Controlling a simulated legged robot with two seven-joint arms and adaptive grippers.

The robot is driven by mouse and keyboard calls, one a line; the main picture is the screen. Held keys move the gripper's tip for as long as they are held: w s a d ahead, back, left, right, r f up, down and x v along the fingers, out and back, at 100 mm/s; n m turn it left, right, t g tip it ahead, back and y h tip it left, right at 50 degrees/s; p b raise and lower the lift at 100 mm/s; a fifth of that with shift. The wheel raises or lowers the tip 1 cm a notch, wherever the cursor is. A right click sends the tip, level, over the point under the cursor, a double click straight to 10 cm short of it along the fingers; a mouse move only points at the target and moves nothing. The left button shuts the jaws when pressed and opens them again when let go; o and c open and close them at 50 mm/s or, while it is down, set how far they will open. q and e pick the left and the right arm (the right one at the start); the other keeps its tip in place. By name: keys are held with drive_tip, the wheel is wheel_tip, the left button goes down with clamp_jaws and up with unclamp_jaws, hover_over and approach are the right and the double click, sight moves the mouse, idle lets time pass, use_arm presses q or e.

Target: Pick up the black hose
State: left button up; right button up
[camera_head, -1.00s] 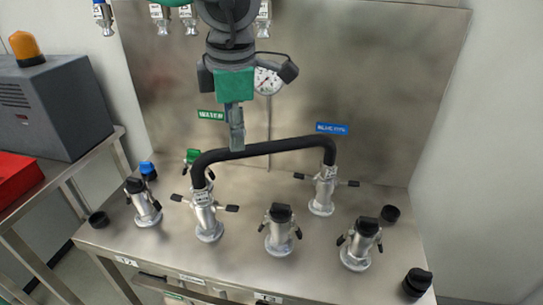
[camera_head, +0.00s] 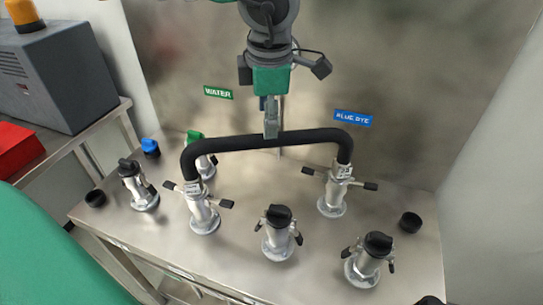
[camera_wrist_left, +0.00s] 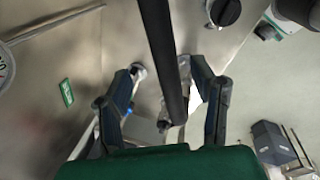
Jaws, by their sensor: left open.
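The black hose (camera_head: 240,146) arches between two silver couplings on the steel bench, near the WATER and BLUE DYE labels. Its ends sit on the left coupling (camera_head: 201,211) and the right coupling (camera_head: 333,192). My left gripper (camera_head: 271,128) comes down from above at the middle of the hose. In the left wrist view, the hose (camera_wrist_left: 163,45) runs between the two spread fingers of my left gripper (camera_wrist_left: 170,90), with a gap on the left side; contact on the right is unclear. My right gripper is not in view.
Capped silver fittings stand at the front (camera_head: 277,235), front right (camera_head: 368,262) and left (camera_head: 138,187) of the bench. A black cap (camera_head: 410,222) lies at right. A steel panel (camera_head: 400,90) rises behind. A grey box (camera_head: 55,75) stands on a left side table.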

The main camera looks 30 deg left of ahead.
sight(267, 141)
use_arm(q)
drive_tip(key=shift+w+a+f, duration=0.1)
drive_tip(key=shift+w+f, duration=0.05)
drive_tip(key=shift+f, duration=0.3)
drive_tip(key=shift+w+a+f, duration=0.1)
drive_tip(key=shift+w+f, duration=0.05)
drive_tip(key=shift+f, duration=0.25)
drive_tip(key=f, duration=0.3)
drive_tip(key=f+b, duration=0.1)
drive_tip(key=shift+s+a+f, duration=0.1)
drive_tip(key=shift+a+f, duration=0.2)
drive_tip(key=shift+f, duration=0.35)
drive_tip(key=shift+d+r, duration=0.1)
drive_tip(key=shift+d, duration=0.05)
clamp_jaws()
